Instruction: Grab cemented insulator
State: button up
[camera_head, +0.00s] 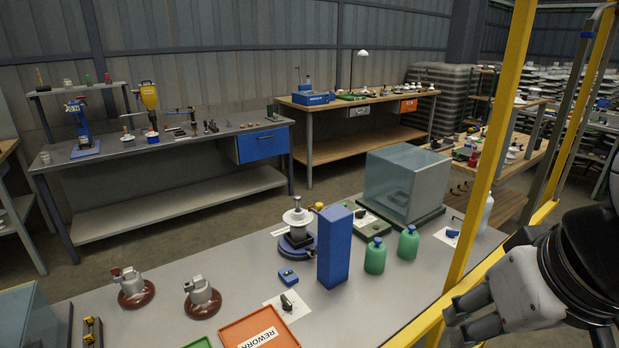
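Two brown disc insulators with grey metal caps stand upright on the near grey bench: one at the left (133,290) and one right of it (202,300). A white disc insulator (298,217) with a metal top sits on a dark blue round fixture (296,246) farther back. I cannot tell which of these is the cemented one. My gripper (458,322) is at the lower right, beside the yellow post and well right of all three insulators. Its fingers look spread apart with nothing between them.
A tall blue block (334,246) stands beside the fixture, with two green bottles (392,248) and a clear box (404,185) to its right. An orange tray (258,331) lies in front. A yellow post (488,150) and rail stand between my gripper and the bench.

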aim_at(298, 219)
jog(key=u, duration=0.4)
jog(key=l+u, duration=0.15)
jog(key=u, duration=0.25)
jog(key=l+u, duration=0.1)
jog(key=u, duration=0.3)
jog(key=l+u, duration=0.1)
jog(key=u, duration=0.3)
jog(key=l, duration=0.55)
jog(key=k+l, duration=0.15)
jog(key=l, duration=1)
jog(key=k+u, duration=0.05)
